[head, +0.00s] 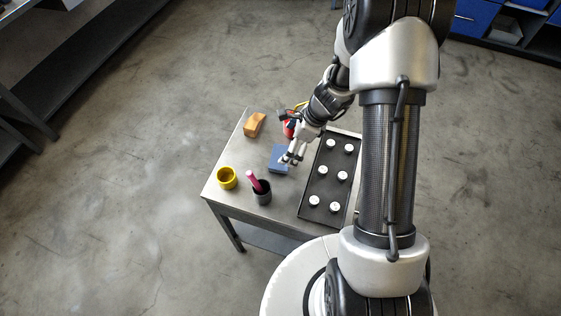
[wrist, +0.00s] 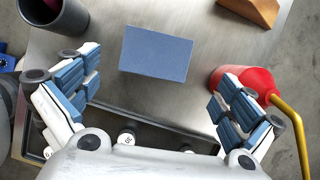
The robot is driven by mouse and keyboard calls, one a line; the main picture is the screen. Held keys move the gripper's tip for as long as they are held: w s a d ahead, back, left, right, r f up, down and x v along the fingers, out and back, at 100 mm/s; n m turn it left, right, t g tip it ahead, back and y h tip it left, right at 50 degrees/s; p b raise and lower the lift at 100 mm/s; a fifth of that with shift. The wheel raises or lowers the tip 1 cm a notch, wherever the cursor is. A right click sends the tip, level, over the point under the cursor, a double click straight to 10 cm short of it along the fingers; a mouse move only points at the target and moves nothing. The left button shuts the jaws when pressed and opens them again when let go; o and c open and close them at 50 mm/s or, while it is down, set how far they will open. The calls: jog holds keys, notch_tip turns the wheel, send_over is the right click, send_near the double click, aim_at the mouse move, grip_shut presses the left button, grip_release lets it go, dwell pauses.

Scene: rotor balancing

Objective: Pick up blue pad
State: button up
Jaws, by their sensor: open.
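The blue pad (head: 278,158) lies flat on the metal table, near its middle in the head view. In the wrist view the blue pad (wrist: 156,53) shows whole, ahead of the fingertips and between their lines. My gripper (head: 292,158) is above the table at the pad's right edge in the head view and covers a little of it. In the wrist view my gripper (wrist: 155,92) has its two fingers wide apart with nothing between them. The height of the fingers above the pad is hard to tell.
A black tray (head: 313,188) with several white-topped weights lies right of the pad. A red can (wrist: 246,84) with a yellow spout stands close to one finger. A wooden block (head: 255,124), a yellow cup (head: 227,178) and a dark cup (head: 262,196) with a pink-red handle stand on the table (head: 222,203).

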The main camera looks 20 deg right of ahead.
jog(key=b+x, duration=0.1)
jog(key=x, duration=0.1)
jog(key=b+x, duration=0.1)
jog(key=x, duration=0.1)
jog(key=b+x, duration=0.1)
jog(key=x, duration=0.2)
jog(key=shift+s, duration=0.35)
jog(key=shift+r, duration=0.1)
jog(key=shift+c, duration=0.4)
jog(key=c, duration=0.9)
notch_tip(320, 180, up, 20)
jog(key=p, duration=0.8)
